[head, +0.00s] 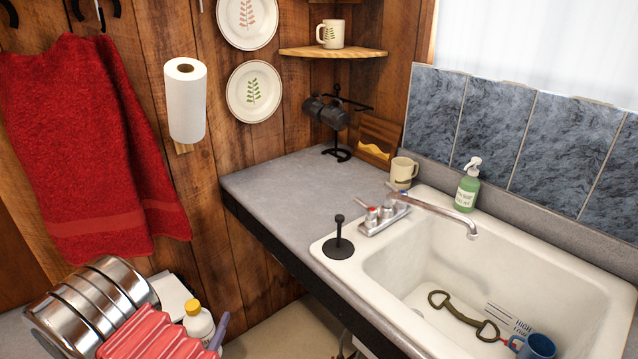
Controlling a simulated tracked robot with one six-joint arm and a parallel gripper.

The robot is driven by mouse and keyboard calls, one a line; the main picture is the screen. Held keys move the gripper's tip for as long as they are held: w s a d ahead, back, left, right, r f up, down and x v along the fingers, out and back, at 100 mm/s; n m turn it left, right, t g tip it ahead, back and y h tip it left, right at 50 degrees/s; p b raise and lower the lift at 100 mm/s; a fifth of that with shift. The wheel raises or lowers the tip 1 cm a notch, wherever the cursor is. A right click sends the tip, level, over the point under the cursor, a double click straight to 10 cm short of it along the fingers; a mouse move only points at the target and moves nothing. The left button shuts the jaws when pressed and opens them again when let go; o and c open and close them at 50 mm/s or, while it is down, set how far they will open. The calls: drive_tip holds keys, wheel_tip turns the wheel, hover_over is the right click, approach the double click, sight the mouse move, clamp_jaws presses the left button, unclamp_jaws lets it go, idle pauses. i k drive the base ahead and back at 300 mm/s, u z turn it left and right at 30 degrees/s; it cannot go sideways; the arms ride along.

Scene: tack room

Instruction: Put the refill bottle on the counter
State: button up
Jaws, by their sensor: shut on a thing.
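A green pump bottle (467,188) stands upright at the back rim of the sink, below the tiles. The grey counter (265,178) runs along the wooden wall to the left of the sink.
The white sink (390,265) holds a snaffle-like bit (462,318) and a blue mug (533,346). A beige mug (403,172), a black mug stand (337,153) and a faucet (435,210) border the counter.

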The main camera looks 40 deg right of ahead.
sight(280, 182)
drive_tip(key=z, duration=0.05)
drive_tip(key=i, duration=0.9)
drive_tip(key=u, duration=0.1)
